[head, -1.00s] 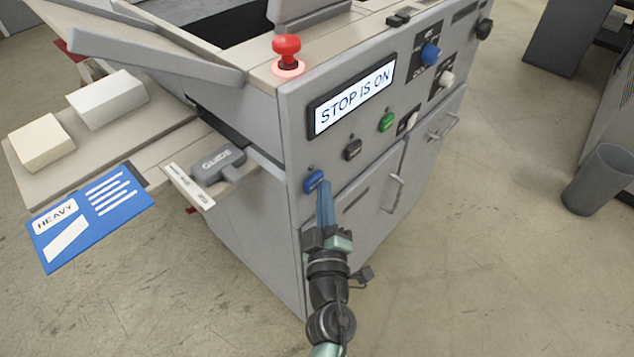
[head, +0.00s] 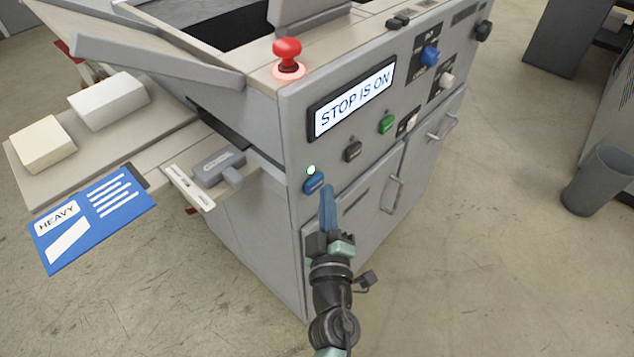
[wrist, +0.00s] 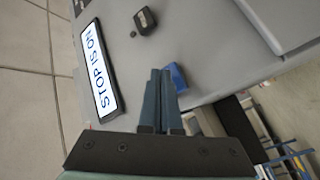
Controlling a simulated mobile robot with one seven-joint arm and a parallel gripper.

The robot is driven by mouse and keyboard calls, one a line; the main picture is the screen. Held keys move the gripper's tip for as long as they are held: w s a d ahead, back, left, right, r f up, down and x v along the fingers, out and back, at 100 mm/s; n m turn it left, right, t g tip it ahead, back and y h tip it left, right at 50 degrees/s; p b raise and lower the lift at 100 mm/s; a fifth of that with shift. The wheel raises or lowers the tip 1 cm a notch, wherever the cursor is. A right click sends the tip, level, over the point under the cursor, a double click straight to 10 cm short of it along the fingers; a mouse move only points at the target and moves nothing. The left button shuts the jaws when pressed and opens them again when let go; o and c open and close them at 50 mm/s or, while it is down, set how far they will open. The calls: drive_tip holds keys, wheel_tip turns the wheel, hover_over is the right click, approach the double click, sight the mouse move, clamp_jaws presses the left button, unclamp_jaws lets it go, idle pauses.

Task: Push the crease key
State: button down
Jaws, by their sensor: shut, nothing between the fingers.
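A blue key (head: 314,186) sits low on the left of the machine's front panel, with a small lit lamp (head: 311,170) above it. Its label is too small to read, so I cannot confirm that it is the crease key. My gripper (head: 327,190) is shut and empty, its blue-grey fingertips just right of and below the blue key. In the wrist view the blue key (wrist: 178,77) shows right beside the fingertips (wrist: 160,73); whether they touch is unclear. A dark key (head: 352,151) and a green key (head: 387,123) lie farther right.
The display (head: 354,99) reads STOP IS ON. The red stop button (head: 287,54) above has a glowing ring. A grey guide handle (head: 217,165) sticks out at the left, above a blue HEAVY card (head: 92,217). Cabinet door handles (head: 393,195) project below the panel.

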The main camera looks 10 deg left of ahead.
drive_tip(key=shift+d, duration=0.1)
drive_tip(key=s+d+p, duration=0.2)
drive_tip(key=s+d, duration=0.1)
drive_tip(key=d, duration=0.1)
drive_tip(key=shift+s+d, duration=0.3)
drive_tip(key=shift+d, duration=0.1)
idle(0.6)
drive_tip(key=w+d+r+m+t+h+p, duration=0.1)
drive_tip(key=r+m+t+h, duration=0.15)
drive_tip(key=r, duration=0.95)
drive_tip(key=d+r+m+t+h+p, duration=0.15)
drive_tip(key=r+m, duration=0.25)
drive_tip(key=r, duration=0.8)
drive_tip(key=w+d+r+m+t+h, duration=0.1)
drive_tip(key=d+r+m+h, duration=0.15)
drive_tip(key=r, duration=0.95)
drive_tip(key=s+a+r+m+t+y, duration=0.1)
drive_tip(key=s+a+r+t+y, duration=0.1)
drive_tip(key=s+r, duration=0.5)
drive_tip(key=s+a+r+m+t+y+p, duration=0.1)
drive_tip(key=s+a+r, duration=0.3)
drive_tip(key=r, duration=1.1)
drive_tip(key=s+y, duration=0.1)
drive_tip(key=s, duration=0.2)
drive_tip(key=shift+a+r+t, duration=0.2)
drive_tip(key=shift+a+t, duration=0.2)
